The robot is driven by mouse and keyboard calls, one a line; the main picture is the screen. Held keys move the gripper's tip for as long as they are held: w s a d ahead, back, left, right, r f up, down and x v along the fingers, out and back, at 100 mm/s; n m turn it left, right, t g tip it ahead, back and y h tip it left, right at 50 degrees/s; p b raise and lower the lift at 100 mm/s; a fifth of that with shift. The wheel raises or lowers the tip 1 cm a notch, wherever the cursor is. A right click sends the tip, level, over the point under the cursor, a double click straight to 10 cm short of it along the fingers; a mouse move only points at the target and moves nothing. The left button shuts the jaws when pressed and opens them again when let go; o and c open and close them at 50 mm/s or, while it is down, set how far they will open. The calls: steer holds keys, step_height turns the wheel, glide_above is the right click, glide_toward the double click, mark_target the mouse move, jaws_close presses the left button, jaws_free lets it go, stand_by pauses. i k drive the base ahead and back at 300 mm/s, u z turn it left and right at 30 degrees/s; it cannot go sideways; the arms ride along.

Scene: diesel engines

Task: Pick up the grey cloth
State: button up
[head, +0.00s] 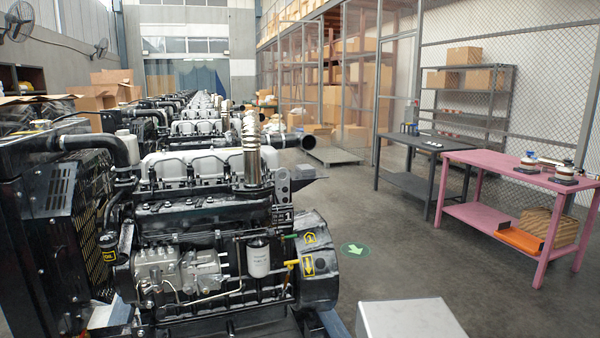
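I cannot make out a grey cloth anywhere in the head view. The pink table (487,158) at the right bears small items, among them a dark and white round-topped piece (529,165) and a similar one (566,173). The dark table (410,182) behind it bears small dark items (409,129) and small pale items (432,144). These are too small to identify. My gripper is not in view.
A row of diesel engines (205,215) fills the left side. Grey shelving (505,105) and mesh fencing stand behind. Grey floor (400,262) is clear between engines and tables.

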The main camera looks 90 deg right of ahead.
mark_target(304, 170)
steer(key=u, duration=0.05)
steer(key=k, duration=2.6)
steer(key=z, duration=0.85)
steer(key=i, duration=0.75)
steer(key=u, duration=0.1)
